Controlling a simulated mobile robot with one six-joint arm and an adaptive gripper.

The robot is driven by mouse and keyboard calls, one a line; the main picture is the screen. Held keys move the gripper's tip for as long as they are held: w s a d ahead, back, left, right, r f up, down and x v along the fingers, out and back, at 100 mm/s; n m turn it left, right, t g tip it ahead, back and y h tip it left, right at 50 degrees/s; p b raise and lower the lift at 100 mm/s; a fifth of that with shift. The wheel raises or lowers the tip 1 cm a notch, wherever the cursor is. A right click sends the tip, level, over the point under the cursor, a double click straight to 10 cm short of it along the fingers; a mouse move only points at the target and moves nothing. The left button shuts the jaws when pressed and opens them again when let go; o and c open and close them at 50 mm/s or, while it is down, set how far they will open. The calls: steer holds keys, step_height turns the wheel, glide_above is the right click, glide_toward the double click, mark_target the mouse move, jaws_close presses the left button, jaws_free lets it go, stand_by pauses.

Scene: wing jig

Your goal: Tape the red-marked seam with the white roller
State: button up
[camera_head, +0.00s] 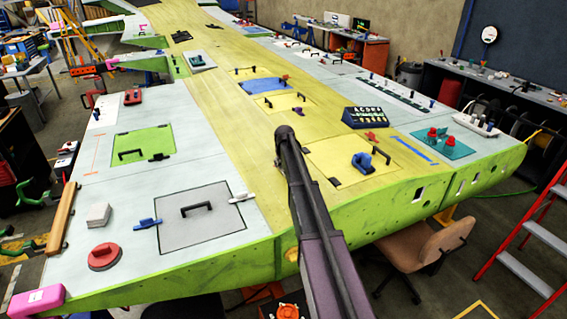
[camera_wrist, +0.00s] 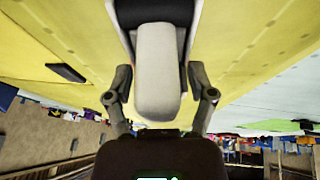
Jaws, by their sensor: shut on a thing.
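My gripper (camera_wrist: 155,20) is shut on a white, rounded, elongated thing (camera_wrist: 158,75) in the wrist view. It looks like the white roller, but its rolling end is not clear. In the head view my arm runs up from the bottom over the yellow middle of the wing, and the gripper and its load cannot be made out there. A thin orange-red line with end ticks (camera_head: 97,153) marks a seam on the pale panel at the left, well left of my arm.
A green panel with a black handle (camera_head: 145,146) lies right of the red line. A grey hatch (camera_head: 200,215), white block (camera_head: 99,214), red disc (camera_head: 104,256) and wooden bar (camera_head: 62,217) lie nearer. A blue line (camera_head: 415,150) and black sign (camera_head: 367,117) are at the right.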

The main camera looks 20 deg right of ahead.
steer(key=shift+w+a, duration=0.1)
steer(key=shift+w, duration=1.55)
steer(key=shift+s, duration=0.2)
steer(key=shift+s, duration=1.55)
steer(key=shift+s, duration=0.1)
steer(key=shift+s+d+f, duration=0.1)
steer(key=shift+s+d, duration=0.05)
steer(key=shift+s, duration=0.7)
steer(key=shift+s+d, duration=0.1)
steer(key=shift+s, duration=0.7)
steer(key=shift+s, duration=0.15)
steer(key=shift+s+d, duration=0.1)
steer(key=shift+s, duration=1.45)
steer(key=shift+s+d, duration=0.15)
steer(key=shift+s, duration=1.6)
